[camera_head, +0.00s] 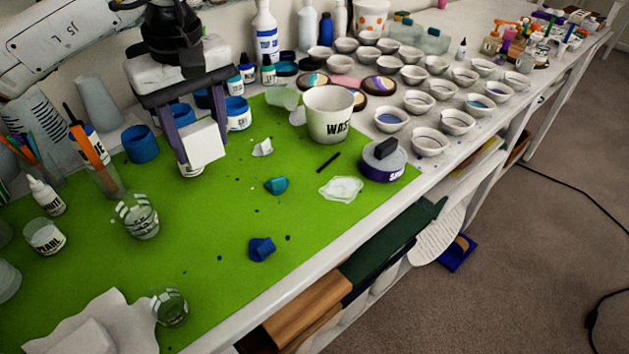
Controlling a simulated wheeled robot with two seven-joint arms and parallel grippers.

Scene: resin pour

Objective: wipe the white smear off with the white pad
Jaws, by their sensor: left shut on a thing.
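My left gripper (200,136) comes down from the upper left and is shut on the white pad (206,146), a small white block. The pad is over the back left part of the green mat (200,262), in front of a small labelled jar; whether it touches anything below is unclear. A pale, translucent patch (341,188) with an uneven outline lies on the mat to the right, well apart from the pad; it looks like the white smear. My right gripper is not in view.
A white cup marked WAS (329,114) and a purple-banded round tin (384,160) stand near the patch. A teal lump (276,185), a blue lump (261,249) and a black stick (328,161) lie on the mat. Clear cups (137,217) stand left. Several small bowls fill the back right.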

